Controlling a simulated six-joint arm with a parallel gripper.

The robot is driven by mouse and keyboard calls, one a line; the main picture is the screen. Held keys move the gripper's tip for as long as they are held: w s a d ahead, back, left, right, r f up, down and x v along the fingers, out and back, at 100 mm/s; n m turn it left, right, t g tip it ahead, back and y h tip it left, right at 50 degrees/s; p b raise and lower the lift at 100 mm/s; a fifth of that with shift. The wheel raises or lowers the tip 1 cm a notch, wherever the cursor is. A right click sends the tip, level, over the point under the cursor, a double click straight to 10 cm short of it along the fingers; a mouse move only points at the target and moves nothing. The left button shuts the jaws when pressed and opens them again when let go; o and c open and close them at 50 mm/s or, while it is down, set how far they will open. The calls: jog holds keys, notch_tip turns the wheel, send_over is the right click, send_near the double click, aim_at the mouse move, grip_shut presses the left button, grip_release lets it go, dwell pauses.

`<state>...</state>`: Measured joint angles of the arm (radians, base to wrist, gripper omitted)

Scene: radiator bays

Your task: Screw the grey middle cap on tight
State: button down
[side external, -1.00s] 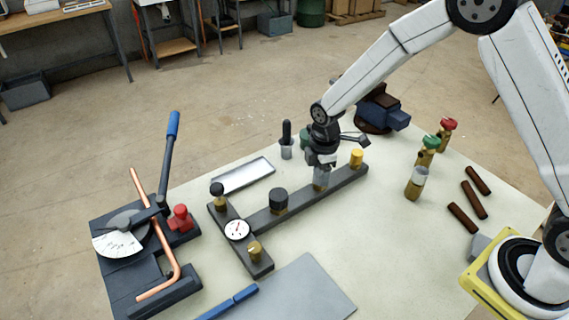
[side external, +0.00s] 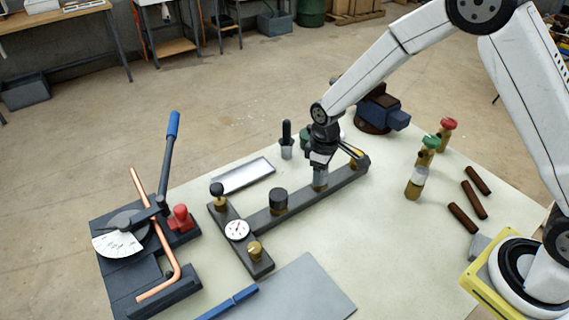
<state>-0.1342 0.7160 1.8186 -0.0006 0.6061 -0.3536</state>
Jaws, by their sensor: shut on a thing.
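The grey cap (side external: 320,175) sits on the middle stub of the dark manifold bar (side external: 298,201), between a black cap (side external: 279,196) and a yellow cap (side external: 357,154). A little brass shows below the grey cap. My gripper (side external: 320,163) points down over the grey cap and is shut on it. The jaws cover its upper part, so its top is hidden. My gripper also partly hides the yellow cap. The cap looks upright; how tightly it is seated cannot be told.
A pressure gauge (side external: 237,229) and brass knob (side external: 256,250) are at the bar's near end. A pipe bender (side external: 150,240) stands left. An empty metal tray (side external: 243,175) is behind the bar.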

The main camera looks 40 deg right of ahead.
jog(key=m, duration=0.4)
jog(key=shift+m, duration=2.1)
jog(key=shift+c, duration=1.6)
grip_release()
